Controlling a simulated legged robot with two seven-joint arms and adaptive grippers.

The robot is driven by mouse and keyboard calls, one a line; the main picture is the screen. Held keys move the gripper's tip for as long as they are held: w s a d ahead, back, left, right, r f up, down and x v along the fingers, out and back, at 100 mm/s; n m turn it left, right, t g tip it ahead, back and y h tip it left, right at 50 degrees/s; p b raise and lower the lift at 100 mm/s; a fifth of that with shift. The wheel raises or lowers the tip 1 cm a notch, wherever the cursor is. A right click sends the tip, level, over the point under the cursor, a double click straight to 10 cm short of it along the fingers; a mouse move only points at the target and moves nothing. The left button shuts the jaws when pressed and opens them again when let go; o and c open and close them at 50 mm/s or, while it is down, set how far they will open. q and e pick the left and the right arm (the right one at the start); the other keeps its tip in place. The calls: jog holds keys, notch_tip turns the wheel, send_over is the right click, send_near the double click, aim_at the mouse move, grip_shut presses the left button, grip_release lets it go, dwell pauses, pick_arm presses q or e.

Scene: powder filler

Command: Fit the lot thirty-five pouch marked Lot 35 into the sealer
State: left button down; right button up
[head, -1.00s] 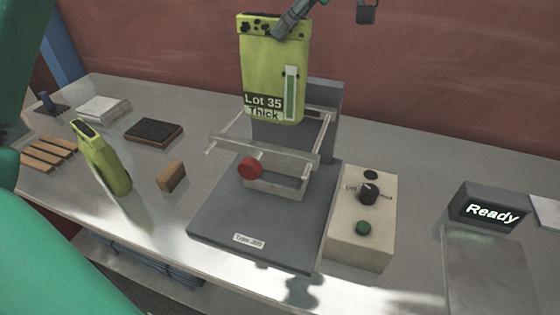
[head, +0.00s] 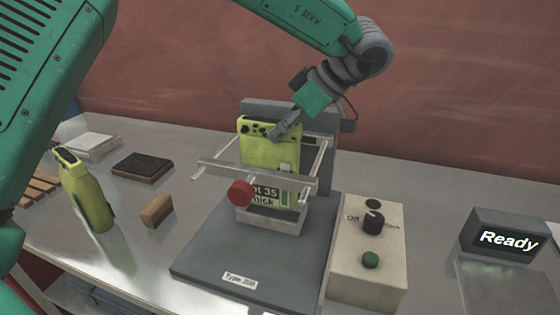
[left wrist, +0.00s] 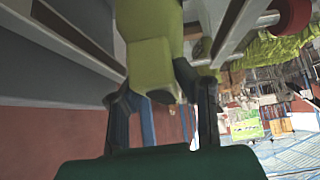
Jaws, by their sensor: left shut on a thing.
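The Lot 35 pouch (head: 262,155) is yellow-green and upright, with its lower end at the tray behind the sealer's clear front bar. My left gripper (head: 280,133) is shut on the pouch's top edge. In the left wrist view the pouch (left wrist: 152,62) sits between the fingers of the gripper (left wrist: 160,100). The sealer has a grey base (head: 235,255), a pale frame, a red knob (head: 240,193) and a tray (head: 270,221). I cannot tell whether the pouch's bottom touches the tray. My right gripper is not in view.
A second yellow-green pouch (head: 85,190) stands at the left beside a small brown block (head: 156,211). A control box (head: 368,262) with a dial and green button is right of the sealer. A display (head: 503,238) reads "Ready". A dark pad (head: 142,167) lies at the back left.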

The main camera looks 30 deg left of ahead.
aim_at(281, 151)
pick_arm(q)
notch_tip(281, 151, down, 5)
dwell(0.3)
jog(key=c, duration=1.3)
grip_release()
jog(key=shift+f, duration=0.1)
jog(key=v, duration=1.2)
jog(key=shift+s+d, duration=0.1)
jog(key=shift+d, duration=0.1)
jog(key=shift+a, duration=0.1)
